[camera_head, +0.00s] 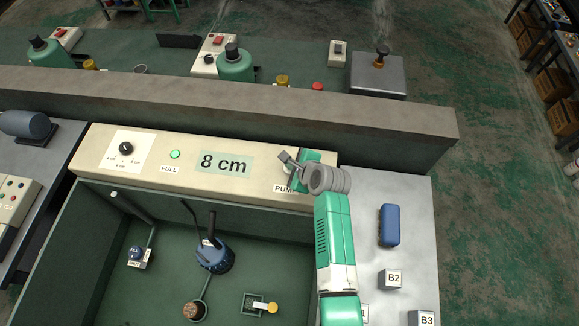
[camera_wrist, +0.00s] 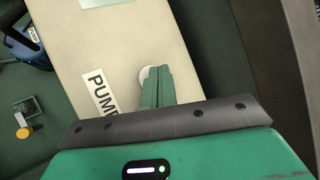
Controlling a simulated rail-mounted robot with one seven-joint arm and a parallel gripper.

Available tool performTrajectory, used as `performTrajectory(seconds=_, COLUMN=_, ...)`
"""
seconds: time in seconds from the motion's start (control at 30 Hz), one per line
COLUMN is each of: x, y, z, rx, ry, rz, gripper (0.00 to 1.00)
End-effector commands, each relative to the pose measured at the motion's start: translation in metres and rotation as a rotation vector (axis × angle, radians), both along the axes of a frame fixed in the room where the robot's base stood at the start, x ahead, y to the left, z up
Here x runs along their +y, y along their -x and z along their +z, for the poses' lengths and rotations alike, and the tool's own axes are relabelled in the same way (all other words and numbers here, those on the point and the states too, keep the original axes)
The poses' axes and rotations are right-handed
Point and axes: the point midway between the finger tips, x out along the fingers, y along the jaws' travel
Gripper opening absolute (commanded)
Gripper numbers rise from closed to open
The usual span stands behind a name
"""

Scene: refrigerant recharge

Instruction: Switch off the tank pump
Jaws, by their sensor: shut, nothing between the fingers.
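The cream control panel (camera_head: 265,176) runs along the back of the green tank. It carries a dial, a green light (camera_head: 175,154) by a FULL label and a display reading "8 cm" (camera_head: 224,163). The PUMP label (camera_head: 283,188) is partly covered by my arm; in the wrist view it (camera_wrist: 103,95) is clearer. A round pale pump switch (camera_wrist: 145,74) shows beside it, partly hidden by my fingers. My gripper (camera_wrist: 158,78) is shut and empty, with its fingertips over or against the switch; I cannot tell if they touch. A blue pump (camera_head: 213,255) stands in the tank.
A high grey wall (camera_head: 230,105) stands behind the panel. To the right, a metal top holds a blue case (camera_head: 389,226) and blocks marked B2 (camera_head: 390,279) and B3 (camera_head: 422,318). The tank (camera_head: 60,240) is open at the front left.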

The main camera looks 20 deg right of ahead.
Motion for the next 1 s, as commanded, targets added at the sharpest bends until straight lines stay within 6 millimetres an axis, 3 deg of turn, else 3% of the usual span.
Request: performTrajectory(seconds=1.0, x=-0.0002, y=0.0002, z=-0.0093, rx=0.0, ry=-0.001, rz=-0.001, gripper=0.0)
